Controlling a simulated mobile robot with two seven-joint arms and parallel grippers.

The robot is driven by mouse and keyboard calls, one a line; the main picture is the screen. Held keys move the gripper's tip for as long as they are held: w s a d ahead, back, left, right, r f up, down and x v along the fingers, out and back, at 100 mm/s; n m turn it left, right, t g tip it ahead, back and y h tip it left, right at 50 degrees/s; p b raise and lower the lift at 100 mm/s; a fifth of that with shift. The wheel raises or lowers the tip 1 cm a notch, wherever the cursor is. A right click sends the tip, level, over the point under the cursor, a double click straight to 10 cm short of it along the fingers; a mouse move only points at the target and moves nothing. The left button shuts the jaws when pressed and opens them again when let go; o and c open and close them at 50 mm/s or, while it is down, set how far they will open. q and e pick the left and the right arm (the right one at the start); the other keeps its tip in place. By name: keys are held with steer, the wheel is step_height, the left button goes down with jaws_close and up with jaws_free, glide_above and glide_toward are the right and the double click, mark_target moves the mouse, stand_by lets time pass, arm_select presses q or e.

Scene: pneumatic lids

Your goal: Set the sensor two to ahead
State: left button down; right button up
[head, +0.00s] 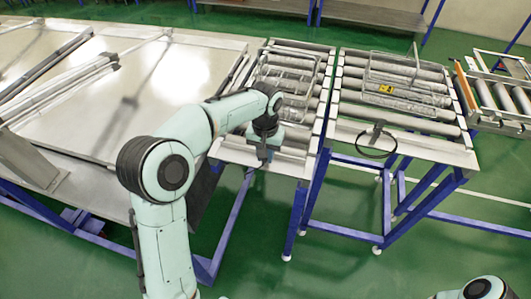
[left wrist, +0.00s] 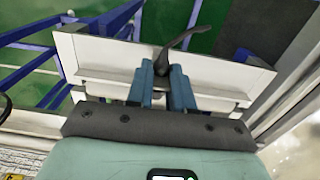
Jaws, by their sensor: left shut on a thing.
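My left gripper (head: 262,152) reaches down over the front end plate of the left roller conveyor. In the left wrist view its two blue fingers (left wrist: 163,88) are shut on a dark sensor (left wrist: 176,48), whose black curved part sticks out beyond the fingertips. The fingers hide most of this sensor. A second black sensor (head: 377,131) with a looped black cable stands on the end plate of the right roller conveyor, apart from my gripper. No label shows which one is sensor two. My right gripper is outside both views.
The left conveyor (head: 325,118) and right conveyor (head: 440,152) stand side by side on blue legs, with wire baskets (head: 290,68) (head: 408,85) on their rollers. A large metal table (head: 130,120) is at the left. Green floor lies open in front.

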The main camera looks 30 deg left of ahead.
arm_select(q)
steer(key=c, duration=1)
jaws_free()
step_height(320, 180, up, 13)
steer(key=shift+r+p, duration=0.2)
steer(key=shift+p, duration=1)
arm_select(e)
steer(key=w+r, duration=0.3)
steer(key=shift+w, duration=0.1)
arm_select(q)
steer(key=shift+f, duration=0.1)
